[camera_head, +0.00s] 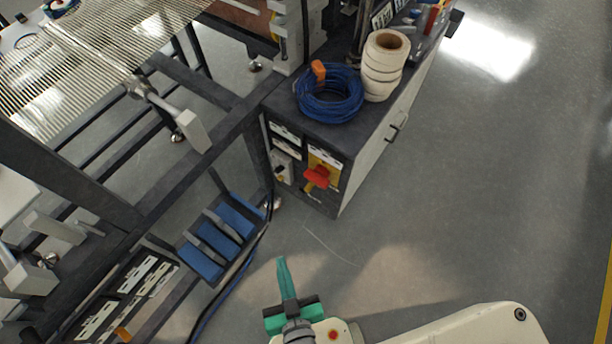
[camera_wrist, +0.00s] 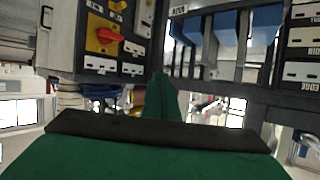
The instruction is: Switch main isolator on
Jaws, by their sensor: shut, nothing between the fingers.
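The main isolator is a red rotary handle (camera_head: 317,177) on a yellow plate, on the end panel of a dark cabinet (camera_head: 322,205) in the head view. It also shows in the wrist view as a red handle (camera_wrist: 109,36) on a yellow plate (camera_wrist: 98,33), at the upper left. The handle looks slanted; its setting cannot be read. My green gripper (camera_head: 282,264) is below and slightly left of the isolator in the head view, apart from it. Its fingers are together and empty. In the wrist view the fingers (camera_wrist: 163,98) point toward the panels, right of the handle.
A coil of blue cable (camera_head: 329,94) and a stack of white tape rolls (camera_head: 383,65) stand on the cabinet top. Blue bins (camera_head: 221,238) sit in the dark machine frame at left, with a black cable beside them. The floor right of the cabinet is clear.

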